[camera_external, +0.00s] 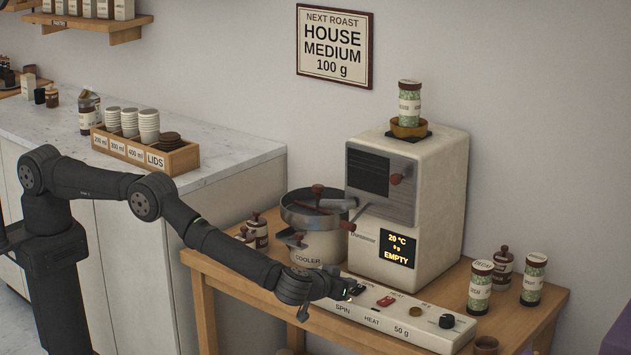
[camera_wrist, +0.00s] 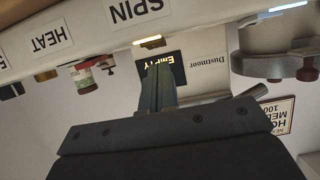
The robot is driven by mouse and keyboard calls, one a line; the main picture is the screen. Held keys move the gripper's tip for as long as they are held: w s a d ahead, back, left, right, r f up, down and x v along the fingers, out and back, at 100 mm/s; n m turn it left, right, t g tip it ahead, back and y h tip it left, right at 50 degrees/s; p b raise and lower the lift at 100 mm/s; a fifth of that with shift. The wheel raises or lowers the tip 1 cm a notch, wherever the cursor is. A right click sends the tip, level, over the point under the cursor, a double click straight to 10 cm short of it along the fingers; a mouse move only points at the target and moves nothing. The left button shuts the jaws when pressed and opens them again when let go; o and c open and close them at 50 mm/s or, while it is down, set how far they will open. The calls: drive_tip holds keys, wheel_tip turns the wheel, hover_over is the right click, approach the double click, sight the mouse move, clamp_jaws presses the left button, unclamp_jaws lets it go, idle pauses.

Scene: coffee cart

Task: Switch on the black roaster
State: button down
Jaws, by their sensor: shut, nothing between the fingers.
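The roaster (camera_external: 435,190) is cream-white with a dark window, not black. Its display (camera_external: 398,249) reads 20 °C, 0 g and EMPTY; the display also shows upside down in the wrist view (camera_wrist: 172,68). In front lies a cream control panel (camera_external: 368,328) with SPIN, HEAT and 50 g labels, a red switch (camera_external: 386,300), a brass button (camera_external: 415,311) and a black knob (camera_external: 447,321). My gripper (camera_external: 350,291) is shut and empty at the panel's left end, by the SPIN label (camera_wrist: 141,9). An amber-lit piece (camera_wrist: 150,42) shows just beyond the fingertips (camera_wrist: 158,72). Contact cannot be told.
The cooler (camera_external: 318,240) stands left of the roaster, behind my gripper. Bean jars (camera_external: 481,287) stand at the table's right, and one jar (camera_external: 409,103) stands on top of the roaster. A wall sign (camera_external: 335,46) reads House Medium 100 g. A cup crate (camera_external: 146,157) sits on the counter.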

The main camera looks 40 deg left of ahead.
drive_tip(key=r, duration=0.2)
drive_tip(key=s+r, duration=0.1)
drive_tip(key=r, duration=0.1)
drive_tip(key=shift+r, duration=0.15)
drive_tip(key=s, duration=0.9)
drive_tip(key=shift+s+r, duration=0.25)
drive_tip(key=shift+r, duration=0.15)
drive_tip(key=shift+w, duration=0.1)
drive_tip(key=x, duration=0.3)
drive_tip(key=r+x, duration=0.1)
drive_tip(key=x, duration=0.6)
drive_tip(key=shift+w+r, duration=0.25)
drive_tip(key=shift+w, duration=0.2)
drive_tip(key=shift+w+d+r, duration=0.1)
drive_tip(key=shift+r, duration=0.05)
drive_tip(key=v, duration=0.4)
drive_tip(key=shift+w, duration=0.1)
